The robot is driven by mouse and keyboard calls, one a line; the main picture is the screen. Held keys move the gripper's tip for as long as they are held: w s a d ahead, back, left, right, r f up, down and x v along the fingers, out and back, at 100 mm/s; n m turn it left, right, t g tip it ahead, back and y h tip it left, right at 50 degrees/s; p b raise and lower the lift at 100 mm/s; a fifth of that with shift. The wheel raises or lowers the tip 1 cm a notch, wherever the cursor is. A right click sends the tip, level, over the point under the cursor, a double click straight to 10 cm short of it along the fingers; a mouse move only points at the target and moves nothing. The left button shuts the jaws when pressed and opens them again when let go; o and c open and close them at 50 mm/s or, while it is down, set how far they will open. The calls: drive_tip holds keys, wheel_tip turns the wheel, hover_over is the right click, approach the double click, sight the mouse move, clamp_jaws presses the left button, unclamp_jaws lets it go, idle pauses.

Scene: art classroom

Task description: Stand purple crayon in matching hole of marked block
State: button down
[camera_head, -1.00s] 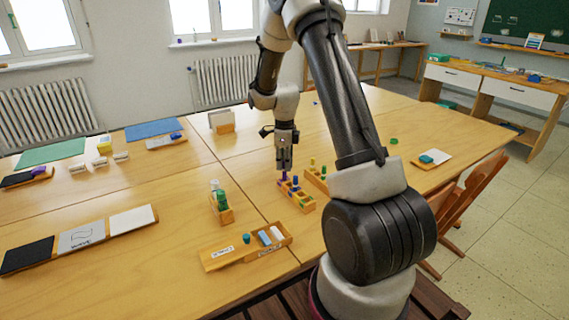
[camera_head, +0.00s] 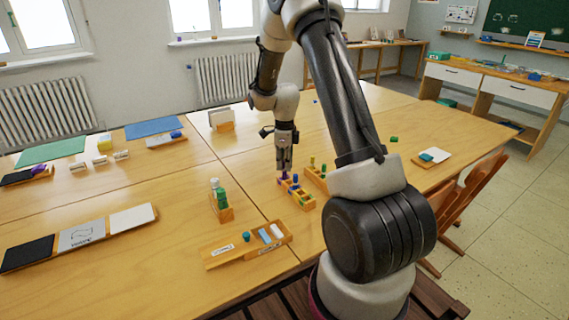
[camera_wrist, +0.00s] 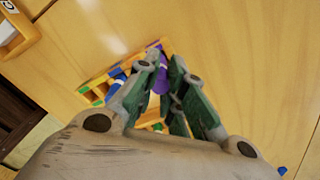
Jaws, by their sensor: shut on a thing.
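A small wooden block (camera_head: 307,204) with holes and coloured marks stands on the table, with a blue crayon (camera_head: 295,179) upright in it. It also shows in the wrist view (camera_wrist: 99,81), partly hidden by my fingers. My gripper (camera_head: 285,169) points down over the block's far left end. It is shut on the purple crayon (camera_wrist: 161,80), whose lower part shows just under the fingertips in the head view (camera_head: 284,177). The crayon is about upright at that end of the block. I cannot tell whether its lower end is in a hole.
A second wooden block (camera_head: 318,177) with upright crayons stands close to the right. A wooden holder (camera_head: 223,213) with green pieces and a low tray (camera_head: 246,251) lie nearer.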

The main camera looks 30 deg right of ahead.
drive_tip(key=shift+f, duration=0.7)
idle(0.6)
drive_tip(key=c, duration=1.4)
unclamp_jaws()
drive_tip(key=shift+c, duration=0.2)
drive_tip(key=shift+o, duration=0.3)
drive_tip(key=shift+o, duration=1)
drive_tip(key=shift+r, duration=3.05)
